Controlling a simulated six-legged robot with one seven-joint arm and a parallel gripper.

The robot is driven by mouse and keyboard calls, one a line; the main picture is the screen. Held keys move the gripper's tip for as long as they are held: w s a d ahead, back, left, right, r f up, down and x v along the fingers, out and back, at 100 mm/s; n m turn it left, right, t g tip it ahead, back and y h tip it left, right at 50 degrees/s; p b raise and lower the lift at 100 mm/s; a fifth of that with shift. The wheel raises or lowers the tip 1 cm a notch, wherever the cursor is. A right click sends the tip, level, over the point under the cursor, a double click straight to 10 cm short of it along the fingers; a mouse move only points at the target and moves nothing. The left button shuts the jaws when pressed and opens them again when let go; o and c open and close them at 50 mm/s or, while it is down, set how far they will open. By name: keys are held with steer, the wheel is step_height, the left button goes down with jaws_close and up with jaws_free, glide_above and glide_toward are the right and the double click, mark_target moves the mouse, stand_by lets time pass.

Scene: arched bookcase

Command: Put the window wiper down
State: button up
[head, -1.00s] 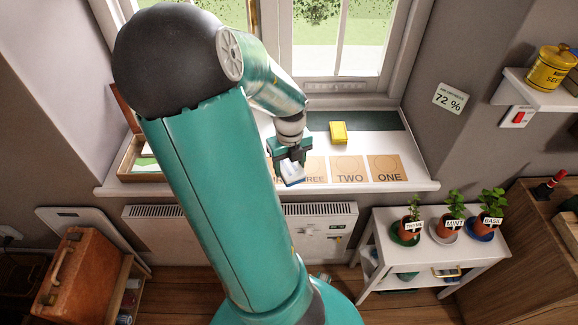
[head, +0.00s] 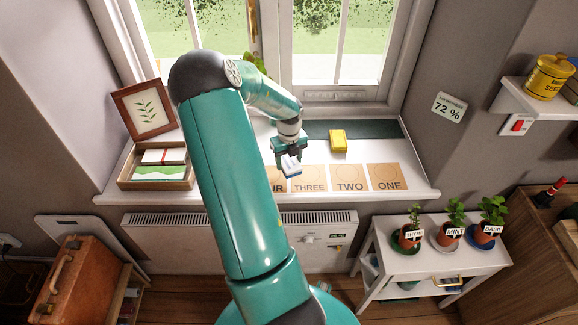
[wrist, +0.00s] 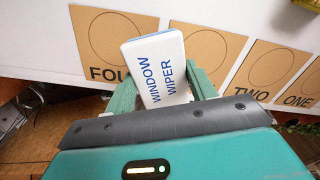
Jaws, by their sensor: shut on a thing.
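The window wiper (wrist: 158,72) is a white block with a blue edge and the words WINDOW WIPER on its face. In the wrist view it stands between the two fingers of my gripper (wrist: 160,95), which is shut on it. In the head view my gripper (head: 289,155) holds the wiper (head: 291,167) over the white windowsill (head: 220,187), close to the card marked FOUR (head: 276,184). I cannot tell whether the wiper touches the sill.
Cards marked THREE (head: 310,178), TWO (head: 349,177) and ONE (head: 386,177) lie along the sill. A yellow box (head: 338,140) sits behind them near a dark green strip (head: 370,129). An open wooden box (head: 155,183) and a leaf picture (head: 146,108) stand at the left.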

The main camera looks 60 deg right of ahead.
mark_target(289, 161)
steer(key=shift+w+d+f, duration=0.1)
steer(key=shift+d+f, duration=0.05)
steer(key=shift+f, duration=1.55)
steer(key=shift+f, duration=0.45)
steer(key=o, duration=0.9)
